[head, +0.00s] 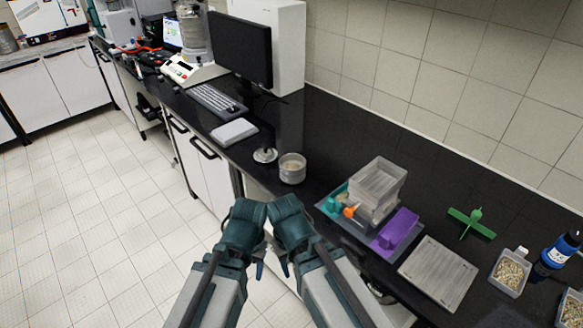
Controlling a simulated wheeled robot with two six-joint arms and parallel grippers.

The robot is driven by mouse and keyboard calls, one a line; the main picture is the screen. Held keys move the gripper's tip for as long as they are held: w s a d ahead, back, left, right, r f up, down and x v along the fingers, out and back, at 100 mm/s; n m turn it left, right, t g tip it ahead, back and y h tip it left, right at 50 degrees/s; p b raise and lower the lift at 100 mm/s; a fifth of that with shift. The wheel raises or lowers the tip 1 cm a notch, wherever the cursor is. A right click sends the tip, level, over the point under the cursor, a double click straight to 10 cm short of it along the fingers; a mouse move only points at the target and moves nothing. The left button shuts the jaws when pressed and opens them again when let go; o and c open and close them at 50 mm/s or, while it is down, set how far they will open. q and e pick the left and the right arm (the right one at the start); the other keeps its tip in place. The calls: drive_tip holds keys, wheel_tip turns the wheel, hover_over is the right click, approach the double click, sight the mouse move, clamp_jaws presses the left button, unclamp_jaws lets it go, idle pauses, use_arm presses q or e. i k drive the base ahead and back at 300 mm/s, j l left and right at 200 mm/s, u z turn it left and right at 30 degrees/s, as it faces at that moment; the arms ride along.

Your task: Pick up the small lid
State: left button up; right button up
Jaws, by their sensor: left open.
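A small pale round lid (265,156) lies on the black counter, just left of a round clear container (292,168). A dark upright piece stands at the lid's far side; I cannot tell if it is part of it. My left gripper (259,265) is open, low in front of the counter and well short of the lid. My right gripper (284,266) is close beside it, mostly hidden by its own wrist; its jaws cannot be made out. Neither gripper touches the lid.
A grey tray (327,207) with clear boxes (377,185) and a purple piece (398,228) is to the right. A white flat box (234,132), keyboard (216,101) and monitor (241,48) are to the left. The counter behind the container is clear.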

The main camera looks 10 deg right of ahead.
sight(265, 154)
drive_tip(key=i+j+z, duration=0.1)
drive_tip(key=i+j, duration=0.2)
drive_tip(key=i+j+z, duration=0.1)
drive_tip(key=i+j, duration=0.15)
drive_tip(key=i+j+z, duration=0.1)
drive_tip(key=i+j, duration=0.15)
drive_tip(key=j, duration=0.15)
drive_tip(key=i+j+z, duration=0.1)
drive_tip(key=i+j, duration=0.15)
drive_tip(key=j, duration=0.15)
drive_tip(key=i+j+z, duration=0.25)
drive_tip(key=i+j, duration=0.2)
drive_tip(key=j, duration=0.35)
